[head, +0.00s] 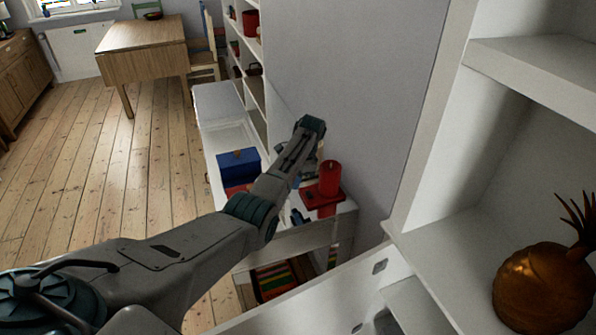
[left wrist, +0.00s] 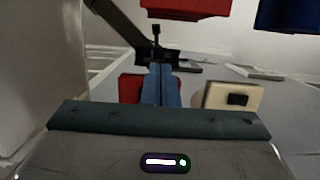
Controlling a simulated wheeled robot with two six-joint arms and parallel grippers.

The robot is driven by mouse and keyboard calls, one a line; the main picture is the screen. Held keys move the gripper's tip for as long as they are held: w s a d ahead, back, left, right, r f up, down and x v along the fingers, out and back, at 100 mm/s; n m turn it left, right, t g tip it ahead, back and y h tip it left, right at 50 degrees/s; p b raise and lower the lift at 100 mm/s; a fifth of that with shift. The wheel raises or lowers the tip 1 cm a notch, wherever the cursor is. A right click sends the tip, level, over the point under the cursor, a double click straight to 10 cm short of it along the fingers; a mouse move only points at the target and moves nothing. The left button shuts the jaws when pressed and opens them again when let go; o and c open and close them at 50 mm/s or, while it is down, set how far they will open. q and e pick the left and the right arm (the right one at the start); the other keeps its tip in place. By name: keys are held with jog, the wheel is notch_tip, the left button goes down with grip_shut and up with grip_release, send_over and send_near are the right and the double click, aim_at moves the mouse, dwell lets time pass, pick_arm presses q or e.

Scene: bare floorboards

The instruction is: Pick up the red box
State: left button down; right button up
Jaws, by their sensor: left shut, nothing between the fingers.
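A red box (head: 238,188) shows in the head view on the low white unit, partly hidden under or behind a dark blue box (head: 238,163). My left arm reaches over this unit from the left. My left gripper (head: 312,125) is at the far end of the arm, beyond and to the right of the blue box, apart from the red box. It is shut and empty; its fingertips are hard to make out. In the left wrist view a red block (left wrist: 186,7) is cut off by the top edge; I cannot tell if it is the same box. My right gripper is not in view.
A red cylinder on a red base (head: 329,178) stands right of my forearm. A white shelf with a copper pineapple-like ornament (head: 543,286) is close at right. A wooden table (head: 141,38) stands far back. The floorboards at left are clear.

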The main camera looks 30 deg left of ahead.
pick_arm(q)
jog(key=x, duration=0.4)
jog(key=shift+w+f, duration=0.3)
jog(key=s+a+p, duration=0.2)
jog(key=shift+s+p, duration=0.3)
jog(key=shift+p, duration=0.1)
jog(key=shift+s+a+f, duration=0.15)
jog(key=shift+s+a, duration=0.25)
jog(key=shift+f, duration=0.1)
jog(key=shift+a, duration=0.1)
